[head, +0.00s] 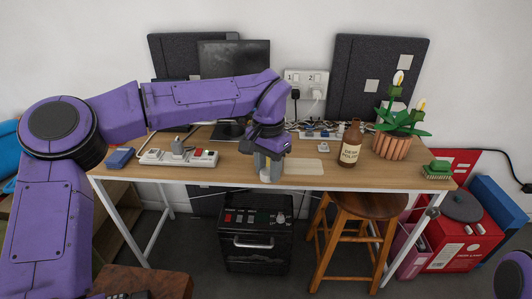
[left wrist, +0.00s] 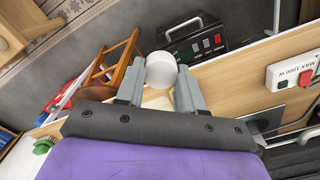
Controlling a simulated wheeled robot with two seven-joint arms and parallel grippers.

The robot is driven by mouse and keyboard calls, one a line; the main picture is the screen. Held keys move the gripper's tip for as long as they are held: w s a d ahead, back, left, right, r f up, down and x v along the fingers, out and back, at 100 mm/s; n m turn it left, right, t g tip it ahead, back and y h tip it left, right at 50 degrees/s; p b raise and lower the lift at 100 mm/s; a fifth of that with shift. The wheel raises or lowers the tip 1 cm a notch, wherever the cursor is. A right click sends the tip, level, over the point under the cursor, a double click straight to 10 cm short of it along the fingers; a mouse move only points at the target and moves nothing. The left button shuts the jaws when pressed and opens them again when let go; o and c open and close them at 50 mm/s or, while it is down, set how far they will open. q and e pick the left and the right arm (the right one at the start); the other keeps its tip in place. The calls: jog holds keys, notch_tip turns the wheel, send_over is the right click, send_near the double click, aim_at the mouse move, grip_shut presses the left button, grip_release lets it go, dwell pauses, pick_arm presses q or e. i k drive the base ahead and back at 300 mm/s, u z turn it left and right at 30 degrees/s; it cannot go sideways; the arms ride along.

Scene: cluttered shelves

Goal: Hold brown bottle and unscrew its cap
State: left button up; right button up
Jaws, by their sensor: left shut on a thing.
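The brown bottle (head: 350,146) stands upright on the right half of the wooden desk (head: 230,172), with a cream label on its front. Its neck is bare brown at the top; I cannot make out a separate cap on it. My left gripper (head: 266,170) points down over the desk's front edge, well left of the bottle and apart from it. In the left wrist view, its two grey fingers (left wrist: 160,78) are shut on a white round object (left wrist: 161,68), perhaps a cap. The bottle is not clear in the left wrist view. My right gripper is out of view.
A potted plant (head: 394,143) stands right of the bottle. A power strip (head: 178,156) and blue box (head: 120,157) lie at the left. A wooden stool (head: 365,206) and black case (head: 253,240) stand below. A pale mat (head: 303,168) lies between gripper and bottle.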

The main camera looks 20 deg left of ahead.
aim_at(351, 140)
jog(key=k, duration=0.3)
jog(key=z, duration=1.35)
jog(key=i, duration=0.75)
jog(key=u, duration=1.5)
jog(key=i, duration=1)
